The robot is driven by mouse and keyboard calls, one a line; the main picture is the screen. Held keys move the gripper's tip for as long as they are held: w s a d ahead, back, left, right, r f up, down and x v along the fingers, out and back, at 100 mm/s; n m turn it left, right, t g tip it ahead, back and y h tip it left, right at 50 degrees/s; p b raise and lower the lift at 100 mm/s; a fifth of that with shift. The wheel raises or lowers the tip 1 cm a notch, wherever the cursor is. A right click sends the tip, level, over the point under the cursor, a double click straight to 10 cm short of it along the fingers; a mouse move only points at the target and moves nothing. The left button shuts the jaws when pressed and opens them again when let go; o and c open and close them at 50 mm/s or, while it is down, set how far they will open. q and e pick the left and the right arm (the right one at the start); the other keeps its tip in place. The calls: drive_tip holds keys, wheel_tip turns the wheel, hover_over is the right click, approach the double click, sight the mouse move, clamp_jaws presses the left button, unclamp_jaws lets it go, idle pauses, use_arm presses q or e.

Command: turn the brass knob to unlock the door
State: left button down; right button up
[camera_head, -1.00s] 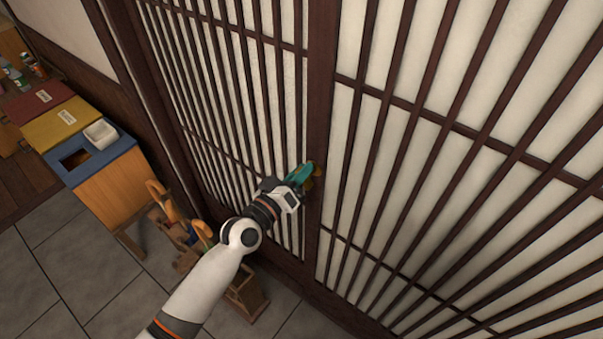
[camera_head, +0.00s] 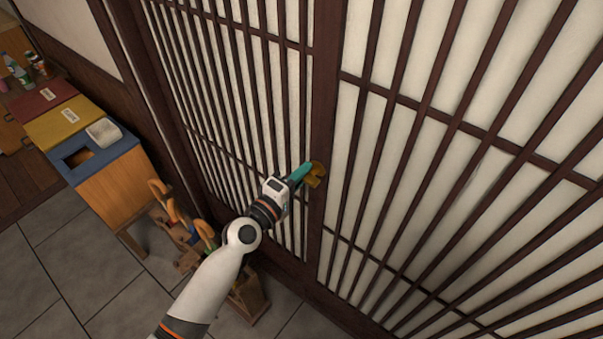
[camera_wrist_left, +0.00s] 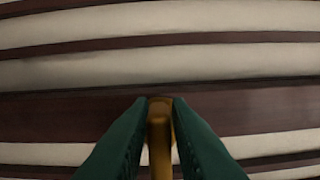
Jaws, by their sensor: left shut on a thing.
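The brass knob (camera_head: 316,174) is on the dark wooden stile of the slatted sliding door (camera_head: 323,110). My left gripper (camera_head: 307,172) reaches it from the left, its green fingers at the knob. In the left wrist view, the brass knob (camera_wrist_left: 159,135) stands between the two green fingers of the left gripper (camera_wrist_left: 159,125), which are shut on it. The fingers hide part of the knob's sides. My right gripper is not in view.
Paper-and-slat door panels (camera_head: 440,170) fill the right side. A wooden cabinet with a blue top (camera_head: 118,151) stands at the left. An umbrella stand (camera_head: 247,292) with curved handles (camera_head: 160,190) is below my left arm. Grey floor tiles (camera_head: 70,260) are clear at lower left.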

use_arm(q)
drive_tip(key=shift+s+d+f+n, duration=0.15)
drive_tip(key=shift+f+n, duration=0.2)
drive_tip(key=shift+n, duration=0.05)
drive_tip(key=c, duration=1.5)
unclamp_jaws()
drive_tip(key=shift+o, duration=0.2)
drive_tip(key=shift+r, duration=0.2)
drive_tip(key=b+v, duration=0.2)
drive_tip(key=v, duration=1)
drive_tip(key=shift+b, duration=0.3)
